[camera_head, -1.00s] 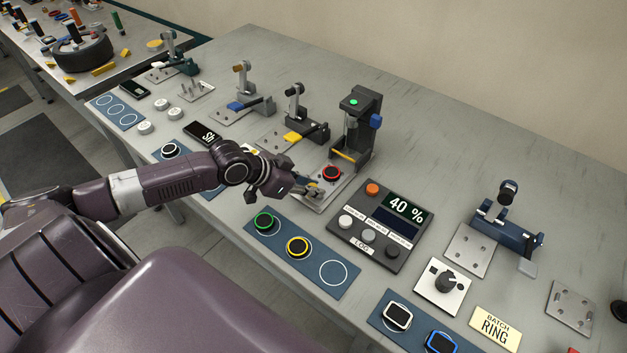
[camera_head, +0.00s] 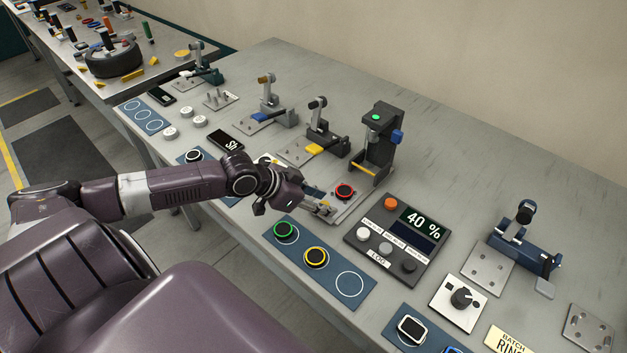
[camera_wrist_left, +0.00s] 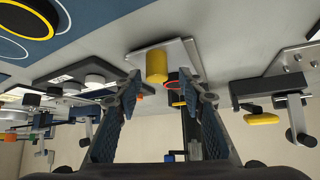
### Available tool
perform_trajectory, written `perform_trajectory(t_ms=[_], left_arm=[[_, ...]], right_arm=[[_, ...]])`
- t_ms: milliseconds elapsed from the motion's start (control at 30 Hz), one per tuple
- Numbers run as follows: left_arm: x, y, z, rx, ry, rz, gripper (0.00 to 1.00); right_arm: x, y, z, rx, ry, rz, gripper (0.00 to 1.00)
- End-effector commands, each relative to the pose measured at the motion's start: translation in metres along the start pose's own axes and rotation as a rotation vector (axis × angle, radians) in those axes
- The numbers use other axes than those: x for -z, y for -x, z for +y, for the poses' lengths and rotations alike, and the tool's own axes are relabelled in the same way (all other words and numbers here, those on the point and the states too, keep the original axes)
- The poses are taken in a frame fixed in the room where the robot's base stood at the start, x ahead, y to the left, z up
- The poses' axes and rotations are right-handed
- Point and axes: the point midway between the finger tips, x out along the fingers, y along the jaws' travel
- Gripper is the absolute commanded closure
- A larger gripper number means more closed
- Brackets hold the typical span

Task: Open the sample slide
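The sample slide carries a black puck with a red ring (camera_head: 344,191) and lies on a grey base plate (camera_head: 352,207) before a black column (camera_head: 380,145) with a green light. In the left wrist view a yellow knob (camera_wrist_left: 157,66) stands in front of the red ring (camera_wrist_left: 174,88). My left gripper (camera_head: 326,206) is low over the front of this plate, left of the ring. In the left wrist view its fingers (camera_wrist_left: 172,92) are apart, with the knob between or just beyond the tips and gaps on both sides. Contact cannot be told. My right gripper is not in view.
A control panel (camera_head: 385,262) reading 40 % stands right of the slide. A blue mat (camera_head: 320,277) with a green and a yellow ring lies in front. Small clamps (camera_head: 322,130) stand behind to the left, a blue clamp (camera_head: 525,245) to the right. The back right table is clear.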

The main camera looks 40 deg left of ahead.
Motion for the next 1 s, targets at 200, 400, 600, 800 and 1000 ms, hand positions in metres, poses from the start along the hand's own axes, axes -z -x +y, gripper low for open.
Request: perform_trajectory(t_ms=[200, 400, 600, 800, 1000], left_arm=[[-0.001, 0.028, 0.0, 0.0, -0.005, -0.006, 0.63], [-0.003, 0.042, -0.003, 0.008, 0.002, -0.006, 0.63], [-0.003, 0.051, -0.003, 0.007, 0.002, -0.005, 0.63], [0.0, 0.055, 0.0, 0.0, 0.001, -0.002, 0.63], [0.001, 0.056, 0.001, -0.003, 0.0, -0.001, 0.63]], right_arm=[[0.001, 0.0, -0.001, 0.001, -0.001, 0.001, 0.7], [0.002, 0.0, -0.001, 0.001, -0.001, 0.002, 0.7], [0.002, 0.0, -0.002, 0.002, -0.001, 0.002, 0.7], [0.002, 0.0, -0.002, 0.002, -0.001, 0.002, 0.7], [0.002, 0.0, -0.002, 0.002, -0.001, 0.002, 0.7]])
